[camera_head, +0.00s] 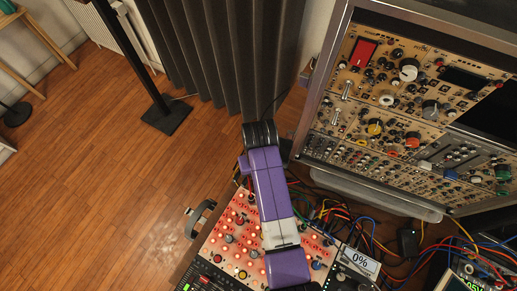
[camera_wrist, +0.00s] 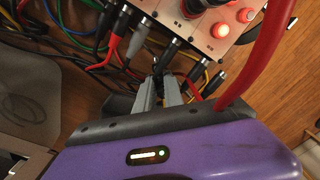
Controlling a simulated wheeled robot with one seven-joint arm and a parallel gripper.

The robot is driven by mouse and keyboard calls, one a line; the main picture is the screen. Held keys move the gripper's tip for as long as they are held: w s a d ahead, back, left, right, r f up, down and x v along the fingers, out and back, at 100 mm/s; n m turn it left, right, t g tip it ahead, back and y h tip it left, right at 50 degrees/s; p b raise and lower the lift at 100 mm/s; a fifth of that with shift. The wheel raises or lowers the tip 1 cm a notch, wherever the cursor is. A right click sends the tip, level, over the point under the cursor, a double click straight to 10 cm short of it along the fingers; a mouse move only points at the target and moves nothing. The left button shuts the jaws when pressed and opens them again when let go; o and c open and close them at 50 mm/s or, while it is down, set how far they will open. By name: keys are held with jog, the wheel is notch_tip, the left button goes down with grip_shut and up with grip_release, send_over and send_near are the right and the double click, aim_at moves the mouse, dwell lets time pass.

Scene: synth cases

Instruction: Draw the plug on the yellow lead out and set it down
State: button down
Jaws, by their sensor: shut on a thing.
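In the wrist view, my gripper (camera_wrist: 164,86) has its two grey fingers closed at the back end of a black plug (camera_wrist: 171,54). The plug's front end reaches the edge of a pale panel (camera_wrist: 198,35) with red lit buttons, so it looks still seated there. A yellow lead (camera_wrist: 190,75) shows just right of the fingers. I cannot tell where it joins the held plug, as the fingers hide that part. In the head view, my purple arm hides the gripper; the same kind of lit panel (camera_head: 226,252) lies under it.
Other plugs crowd the jaws: a grey one (camera_wrist: 136,40) at the left and a black one (camera_wrist: 213,83) at the right. A thick red cable (camera_wrist: 263,50) arches close on the right. In the head view, a tall synth case (camera_head: 350,125) stands behind; loose cables (camera_head: 375,235) lie to the right.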

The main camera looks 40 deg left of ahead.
jog(key=shift+f+b, duration=0.35)
jog(key=shift+f, duration=0.3)
jog(key=c, duration=1.4)
grip_release()
jog(key=shift+o, duration=0.2)
jog(key=shift+r, duration=0.15)
notch_tip(320, 180, up, 8)
jog(key=shift+a+f, duration=0.1)
jog(key=shift+f, duration=0.1)
jog(key=shift+s, duration=0.1)
